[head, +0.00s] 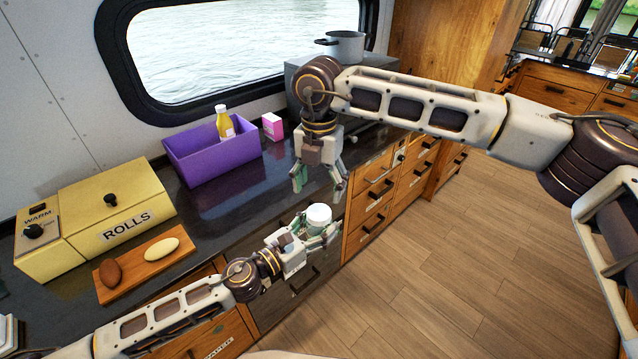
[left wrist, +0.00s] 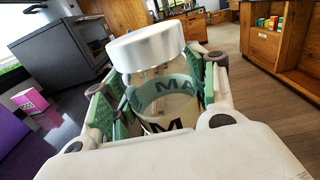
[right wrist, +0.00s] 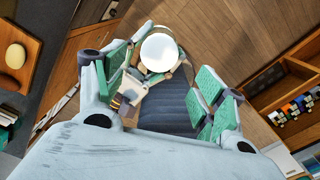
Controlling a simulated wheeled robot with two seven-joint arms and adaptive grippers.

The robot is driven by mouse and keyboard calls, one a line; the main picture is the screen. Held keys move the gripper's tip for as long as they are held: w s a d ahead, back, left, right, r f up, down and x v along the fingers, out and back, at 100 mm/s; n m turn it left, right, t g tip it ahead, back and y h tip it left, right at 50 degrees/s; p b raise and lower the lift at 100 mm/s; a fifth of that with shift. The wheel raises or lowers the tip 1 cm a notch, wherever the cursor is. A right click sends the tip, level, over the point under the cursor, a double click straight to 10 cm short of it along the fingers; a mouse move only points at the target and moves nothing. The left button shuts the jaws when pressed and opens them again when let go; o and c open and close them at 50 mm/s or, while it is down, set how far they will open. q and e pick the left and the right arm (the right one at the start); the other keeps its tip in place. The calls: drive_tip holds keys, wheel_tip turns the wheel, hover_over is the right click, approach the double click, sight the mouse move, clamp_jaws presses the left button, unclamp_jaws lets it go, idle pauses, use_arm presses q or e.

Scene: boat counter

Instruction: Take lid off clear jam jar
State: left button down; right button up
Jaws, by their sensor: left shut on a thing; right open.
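The clear jam jar (left wrist: 163,95) has a white lid (left wrist: 146,46) on it and a pale green band with dark letters. My left gripper (head: 314,236) is shut around the jar's body and holds it near the counter's front edge; the green finger pads press on both sides in the left wrist view. The lid (head: 319,214) is seated on top in the head view. My right gripper (head: 320,184) is open and empty, pointing down above the jar and apart from it. In the right wrist view the lid (right wrist: 159,53) shows between and beyond the open fingers.
A purple bin (head: 196,159) with a yellow bottle (head: 225,122) stands at the back of the dark counter, beside a pink box (head: 272,126). A yellow rolls warmer (head: 100,215) and a wooden board (head: 148,267) with two rolls are at left. A grey pot (head: 346,46) sits behind my right arm.

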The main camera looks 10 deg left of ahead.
sight(319, 212)
drive_tip(key=shift+f, duration=0.15)
idle(0.5)
drive_tip(key=shift+f, duration=3.85)
drive_tip(key=shift+c, duration=0.5)
drive_tip(key=c, duration=1)
drive_tip(key=shift+o, duration=0.2)
